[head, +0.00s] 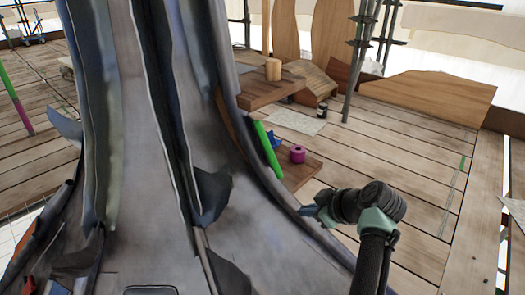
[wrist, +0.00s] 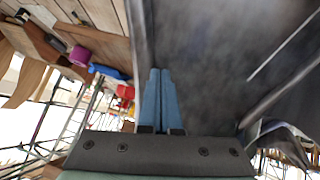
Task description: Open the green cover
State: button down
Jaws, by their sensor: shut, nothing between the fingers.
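A bright green strip (head: 268,150), which may be the green cover, stands at the right edge of the grey spire (head: 150,130) in the head view. Its lower part and what it is fixed to are hard to make out. My gripper (head: 308,210) is below and to the right of it, near the spire's lower right edge and apart from the strip. In the wrist view the blue fingers (wrist: 155,98) lie side by side, shut and empty, close to a grey surface (wrist: 210,60). I cannot make out the green strip in the wrist view.
A magenta roll (head: 297,154) and a blue object (head: 273,138) are near a low wooden board. A wooden table (head: 268,88) bears a tan cylinder (head: 273,69). A dark metal pole (head: 358,60) stands behind. The plank floor (head: 400,150) at right is largely clear.

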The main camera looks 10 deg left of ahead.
notch_tip(320, 180, down, 4)
jog(key=s+h+p, duration=0.1)
jog(key=h+p, duration=0.1)
jog(key=h, duration=0.3)
jog(key=s+a+r+n+t+h+p, duration=0.1)
jog(key=s+a+r+n+t+p, duration=0.2)
jog(key=s+a+r+n+t, duration=0.4)
jog(key=s+a+r+n+t+h+p, duration=0.1)
jog(key=s+a+r+n+t+p, duration=0.25)
jog(key=a+r, duration=0.5)
jog(key=b, duration=0.3)
send_near(266, 147)
jog(key=w+a+f, duration=0.3)
jog(key=w+a, duration=0.1)
jog(key=shift+m, duration=0.45)
jog(key=w+d, duration=0.3)
jog(key=shift+d+r, duration=0.2)
jog(key=shift+r, duration=0.2)
jog(key=shift+w+d+r+p, duration=0.1)
jog(key=shift+d+r+p, duration=0.1)
jog(key=shift+d+p, duration=0.3)
